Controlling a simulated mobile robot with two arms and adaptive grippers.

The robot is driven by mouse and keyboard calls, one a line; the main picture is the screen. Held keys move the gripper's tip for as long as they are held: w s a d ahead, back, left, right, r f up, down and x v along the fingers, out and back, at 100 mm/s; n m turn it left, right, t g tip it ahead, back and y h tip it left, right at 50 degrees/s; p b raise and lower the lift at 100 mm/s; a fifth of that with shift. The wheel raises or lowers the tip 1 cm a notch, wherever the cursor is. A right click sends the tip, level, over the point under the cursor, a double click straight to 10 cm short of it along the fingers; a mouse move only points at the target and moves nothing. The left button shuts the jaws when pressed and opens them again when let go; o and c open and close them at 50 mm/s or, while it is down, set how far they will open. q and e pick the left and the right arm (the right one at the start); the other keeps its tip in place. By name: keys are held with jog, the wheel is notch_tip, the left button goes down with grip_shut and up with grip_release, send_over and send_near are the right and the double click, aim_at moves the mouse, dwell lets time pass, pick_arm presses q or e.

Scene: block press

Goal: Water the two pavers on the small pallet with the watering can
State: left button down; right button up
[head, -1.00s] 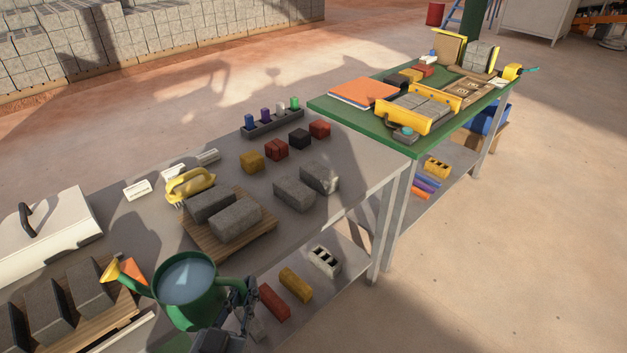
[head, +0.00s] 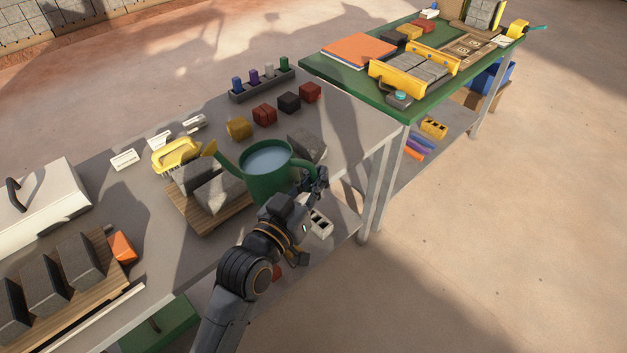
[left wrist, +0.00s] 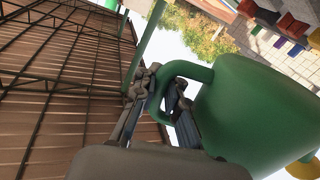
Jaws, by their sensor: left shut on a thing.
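My left gripper (head: 318,182) is shut on the handle of the green watering can (head: 268,180). The left wrist view shows the fingers (left wrist: 160,90) around the handle, beside the can's green body (left wrist: 250,112). The can is held near upright with bluish water inside. No water stream shows. My right gripper is not in view.
A yellow brush (head: 175,155) lies behind the pallet. Grey blocks (head: 307,147) are partly hidden behind the can. Coloured cubes (head: 264,115) and a rack of small bottles (head: 263,86) stand farther back. Dark slabs on a wooden board (head: 70,265) are front left.

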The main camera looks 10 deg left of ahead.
aim_at(298, 164)
pick_arm(q)
jog(key=shift+r+n, duration=0.4)
jog(key=shift+n, duration=0.1)
jog(key=n, duration=0.1)
jog(key=a+r+n, duration=0.1)
jog(key=shift+w+r+n+b, duration=0.1)
jog(key=shift+r+n+b, duration=0.1)
jog(key=shift+n+b, duration=0.2)
jog(key=shift+w+a+r+n+p, duration=0.25)
jog(key=shift+r+n+p, duration=0.25)
jog(key=shift+p, duration=0.25)
jog(key=shift+w+a+r+n+p, duration=0.1)
jog(key=shift+a+r+n+p, duration=0.2)
jog(key=shift+a+n+p, duration=0.35)
dwell(0.5)
dwell(0.3)
